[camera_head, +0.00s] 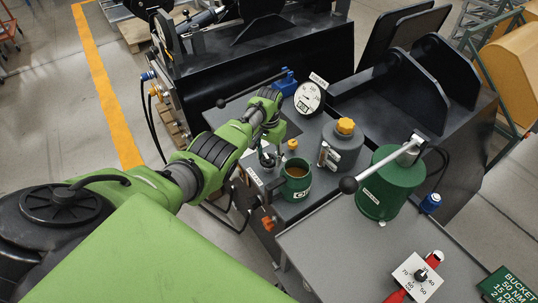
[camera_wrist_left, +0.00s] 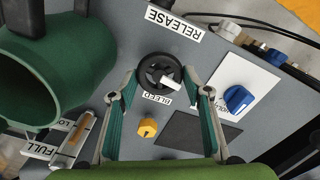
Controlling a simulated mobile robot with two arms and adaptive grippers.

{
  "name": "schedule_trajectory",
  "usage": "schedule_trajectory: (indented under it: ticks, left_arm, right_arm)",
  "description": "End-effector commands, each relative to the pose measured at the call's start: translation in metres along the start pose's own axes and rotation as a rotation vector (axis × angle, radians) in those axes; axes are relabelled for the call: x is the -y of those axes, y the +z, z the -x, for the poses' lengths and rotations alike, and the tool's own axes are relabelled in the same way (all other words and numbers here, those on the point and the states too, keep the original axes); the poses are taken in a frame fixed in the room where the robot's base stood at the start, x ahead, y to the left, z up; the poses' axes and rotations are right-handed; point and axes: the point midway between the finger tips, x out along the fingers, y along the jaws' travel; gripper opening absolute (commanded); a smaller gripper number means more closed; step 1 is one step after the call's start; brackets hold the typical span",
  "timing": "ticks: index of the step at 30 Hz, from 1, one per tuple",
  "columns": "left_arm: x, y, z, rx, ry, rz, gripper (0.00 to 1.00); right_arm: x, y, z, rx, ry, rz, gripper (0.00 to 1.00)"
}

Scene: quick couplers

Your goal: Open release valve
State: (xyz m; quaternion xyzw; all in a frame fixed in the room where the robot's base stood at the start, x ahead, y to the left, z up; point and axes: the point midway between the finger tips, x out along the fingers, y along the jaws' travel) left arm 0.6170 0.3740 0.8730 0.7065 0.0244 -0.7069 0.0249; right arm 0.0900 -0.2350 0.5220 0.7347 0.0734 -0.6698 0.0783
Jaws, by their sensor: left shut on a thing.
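A black round handwheel (camera_wrist_left: 148,72) with a pale bar across it stands on the grey panel in the left wrist view, beside a RELEASE label (camera_wrist_left: 174,22). A BLEED label (camera_wrist_left: 155,98) lies on the other side, by a small yellow knob (camera_wrist_left: 147,128). My left gripper (camera_wrist_left: 160,78) has one finger on each side of the handwheel and is shut on it. In the head view my left gripper (camera_head: 268,157) is low over the grey bench, left of a green mug (camera_head: 295,188), and largely hides the handwheel. My right gripper is not in view.
The mug (camera_wrist_left: 45,70) is close left of the left gripper. A blue knob (camera_wrist_left: 237,98) is to its right. A gauge (camera_head: 309,98), a grey tank (camera_head: 342,150) and a green pump (camera_head: 388,190) with a ball-ended lever (camera_head: 349,185) stand further right. A torque wrench (camera_head: 415,277) lies in front.

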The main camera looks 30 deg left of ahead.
Motion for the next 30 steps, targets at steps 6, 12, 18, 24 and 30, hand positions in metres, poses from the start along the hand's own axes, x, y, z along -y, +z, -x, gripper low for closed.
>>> schedule_trajectory:
  ticks: [6, 12, 18, 24, 30]
  left_arm:
    - [0.000, -0.001, 0.002, -0.003, 0.001, 0.204, 0.23]
    - [0.001, -0.001, 0.002, -0.002, 0.001, 0.395, 0.23]
    - [0.002, -0.001, 0.002, -0.002, 0.001, 0.585, 0.23]
    - [0.002, -0.001, 0.002, -0.003, 0.001, 0.773, 0.23]
    - [0.002, 0.000, 0.002, -0.003, 0.001, 0.964, 0.23]
  right_arm:
    - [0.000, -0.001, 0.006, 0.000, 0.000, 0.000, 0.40]
    - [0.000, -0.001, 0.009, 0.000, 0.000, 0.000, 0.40]
    - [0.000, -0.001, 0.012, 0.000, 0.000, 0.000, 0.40]
    - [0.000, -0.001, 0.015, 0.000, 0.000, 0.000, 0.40]
    - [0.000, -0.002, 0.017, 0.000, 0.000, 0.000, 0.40]
